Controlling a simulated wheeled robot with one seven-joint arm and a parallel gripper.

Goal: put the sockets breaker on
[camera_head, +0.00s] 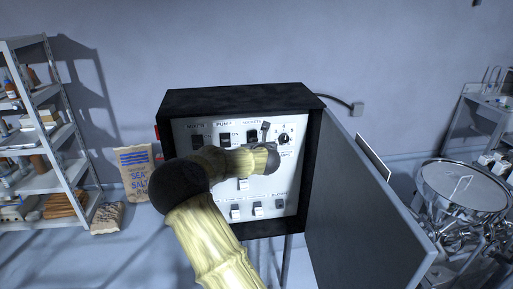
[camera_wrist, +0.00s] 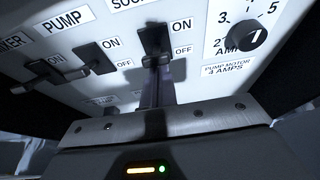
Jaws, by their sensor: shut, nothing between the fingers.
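The sockets breaker (camera_wrist: 155,38) is a black toggle switch in the upper middle of the wrist view, with ON and OFF labels on its right. Its lever sits close to the fingertips, and I cannot tell its exact position or whether they touch. In the head view the sockets breaker (camera_head: 265,131) shows above my wrist, on the white panel of an open black box (camera_head: 240,99). My gripper (camera_wrist: 154,75) is shut and empty, pointing at the panel just below that breaker. In the head view my arm hides the fingertips and the middle of the panel.
The pump breaker (camera_wrist: 97,54) is left of the sockets one, with the mixer breaker further left. A motor amps dial (camera_wrist: 243,37) is on the right. The box's grey door (camera_head: 365,205) stands open at the right. A shelf rack (camera_head: 45,185) stands far left.

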